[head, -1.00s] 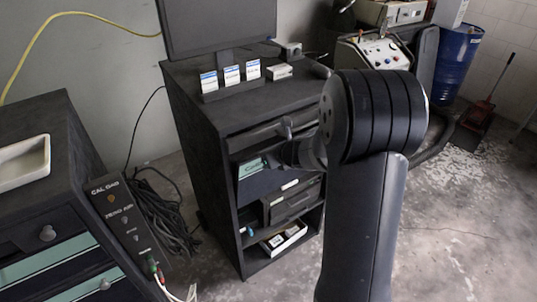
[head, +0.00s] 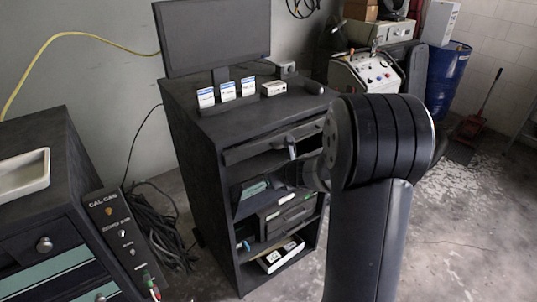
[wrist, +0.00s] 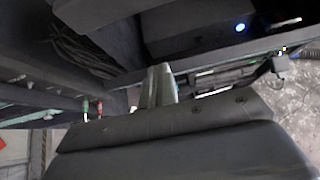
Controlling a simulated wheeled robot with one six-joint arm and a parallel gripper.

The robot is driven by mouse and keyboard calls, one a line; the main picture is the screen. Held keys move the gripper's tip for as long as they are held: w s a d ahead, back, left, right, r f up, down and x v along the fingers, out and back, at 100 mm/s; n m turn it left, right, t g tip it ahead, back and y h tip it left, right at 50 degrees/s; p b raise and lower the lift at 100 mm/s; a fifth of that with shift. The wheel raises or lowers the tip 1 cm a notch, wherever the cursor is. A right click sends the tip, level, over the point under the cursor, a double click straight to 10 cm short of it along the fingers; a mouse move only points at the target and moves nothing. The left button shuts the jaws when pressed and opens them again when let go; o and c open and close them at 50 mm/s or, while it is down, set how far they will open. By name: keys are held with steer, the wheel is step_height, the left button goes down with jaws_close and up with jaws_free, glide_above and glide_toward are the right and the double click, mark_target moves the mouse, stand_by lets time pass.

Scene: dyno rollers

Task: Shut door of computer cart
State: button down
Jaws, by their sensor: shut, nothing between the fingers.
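The computer cart (head: 196,165) is a dark cabinet with a monitor (head: 215,38) on top. Its front shows a dark, flap-like panel (head: 252,148) just under the top, seemingly the door, slanting out with open shelves below. My gripper (head: 292,146) is at the cart's front, close to this panel; I cannot tell whether it touches. In the wrist view the pale fingers (wrist: 159,82) are together with nothing between them, below a dark cart part (wrist: 190,35). My arm hides the right side of the cart front.
A dark cabinet (head: 50,215) with a white tray (head: 24,176) stands at left, beside a panel marked CAL GAS (head: 122,235). Cables (head: 160,225) lie between it and the cart. A blue barrel (head: 447,75) and a console (head: 375,75) stand at back right.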

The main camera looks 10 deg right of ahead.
step_height(320, 180, up, 9)
steer(key=w+p, duration=0.2)
steer(key=p, duration=0.1)
steer(key=shift+a+r, duration=0.15)
steer(key=shift+a, duration=0.1)
